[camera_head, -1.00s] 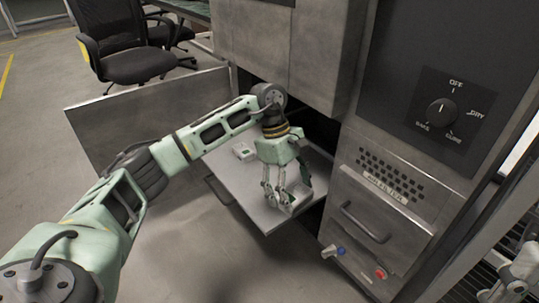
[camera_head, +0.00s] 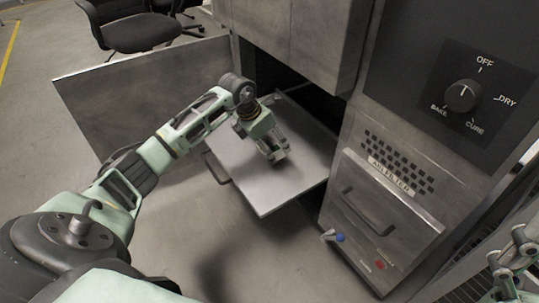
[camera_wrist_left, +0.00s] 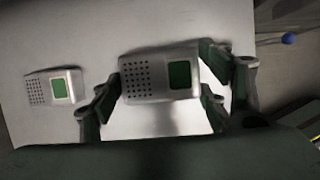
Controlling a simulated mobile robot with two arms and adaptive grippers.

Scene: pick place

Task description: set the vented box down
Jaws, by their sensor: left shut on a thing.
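My left gripper (camera_head: 277,155) is shut on the vented box (camera_wrist_left: 160,75), a small grey box with a dotted vent patch and a green square. In the left wrist view, its fingers are at both ends of the box. The box is over the pale pull-out shelf (camera_head: 265,193); I cannot tell whether it touches it. A similar box (camera_wrist_left: 53,87) lies on the shelf, to the left in the wrist view, apart from the held one. In the head view my arm seems to hide it. My right gripper (camera_head: 512,262) shows partly at the lower right edge, its opening unclear.
The grey cabinet's open door (camera_head: 135,90) stands left of the shelf. A panel with a dial (camera_head: 463,95) and a drawer handle (camera_head: 366,210) is to the right. A black chair (camera_head: 140,30) is behind. The shelf's front half is clear.

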